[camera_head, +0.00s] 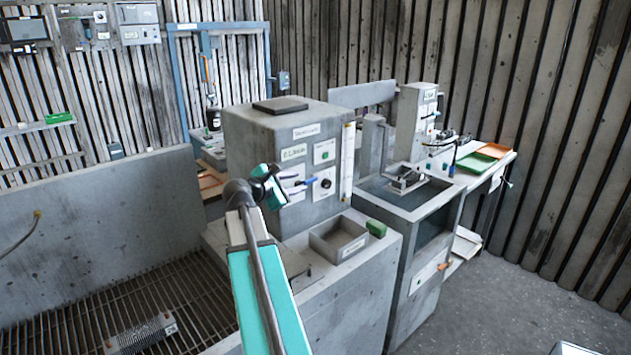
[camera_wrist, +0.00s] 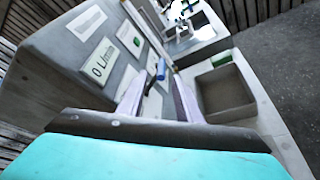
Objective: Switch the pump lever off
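The pump lever has a blue handle (camera_head: 310,181) on the front panel of a grey box (camera_head: 250,135). In the wrist view the blue handle (camera_wrist: 161,70) shows between the tips of my two fingers. My gripper (camera_head: 300,184) is in front of the panel at the lever. In the wrist view my gripper (camera_wrist: 158,88) is open, with a gap on both sides of the handle. I cannot tell whether a finger touches it. The lever's base is partly hidden by my gripper.
A black knob (camera_head: 326,183) sits right of the lever. An open grey tray (camera_head: 339,238) and a green block (camera_head: 376,228) lie below. A grated basin (camera_head: 170,300) is at left.

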